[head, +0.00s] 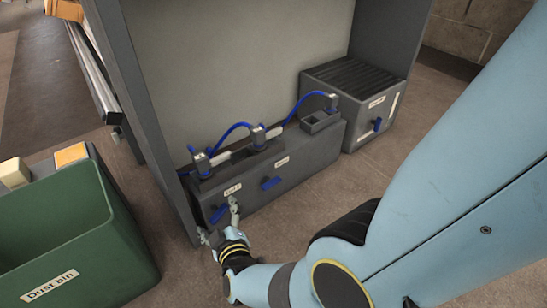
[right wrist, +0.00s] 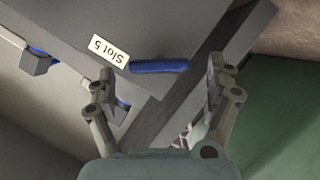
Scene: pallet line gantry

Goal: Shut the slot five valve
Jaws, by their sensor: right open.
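The slot five valve has a blue lever handle (head: 219,214) on the front of a low grey manifold block (head: 300,172), below a white label reading Slot 5 (head: 232,188). In the right wrist view the blue handle (right wrist: 160,66) lies across the picture beside its label (right wrist: 108,50). My right gripper (head: 221,222) is in front of this handle. Its jaws (right wrist: 160,84) are open, one finger towards each end of the handle, with nothing visibly held. Contact cannot be told. My left gripper is in neither view.
Another blue handle (head: 270,183) sits to the right on the same block. A grey vented box (head: 355,82) farther right has its own blue handle (head: 377,125). A grey cabinet post (head: 150,120) rises left of the block. A green dust bin (head: 75,262) stands front left.

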